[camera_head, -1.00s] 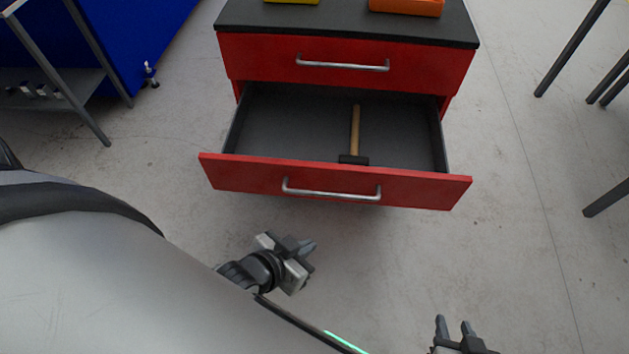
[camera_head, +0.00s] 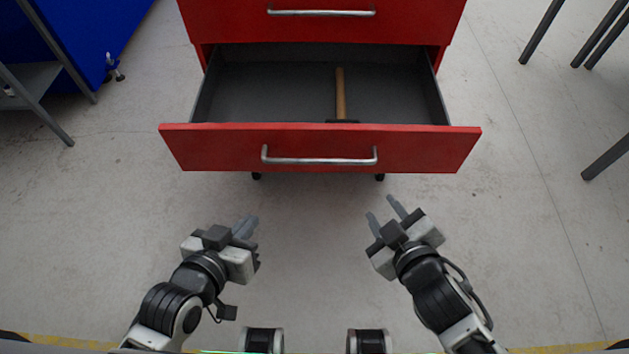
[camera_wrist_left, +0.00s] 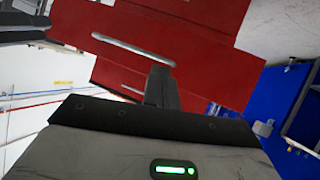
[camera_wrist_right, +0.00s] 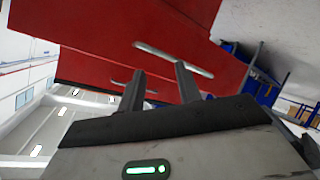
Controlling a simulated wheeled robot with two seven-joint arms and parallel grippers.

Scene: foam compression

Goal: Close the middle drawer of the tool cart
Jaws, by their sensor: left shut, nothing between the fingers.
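The red tool cart (camera_head: 330,28) stands ahead of me. Its middle drawer (camera_head: 215,150) is pulled out toward me, with a silver bar handle (camera_head: 319,160) on its front. A hammer with a wooden handle (camera_head: 341,92) lies inside; its head is mostly hidden behind the drawer front. My left gripper (camera_head: 248,227) is shut and empty, below and in front of the drawer front, apart from it. My right gripper (camera_head: 384,217) is open and empty, to the right and also apart from the drawer. The red front also shows in the left wrist view (camera_wrist_left: 205,65) and right wrist view (camera_wrist_right: 105,45).
A blue panel (camera_head: 95,40) and a grey metal stand (camera_head: 45,110) are at the left. Dark table legs (camera_head: 605,155) stand at the right. The grey floor between my grippers and the drawer is clear. A yellow floor line (camera_head: 560,347) runs near the bottom.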

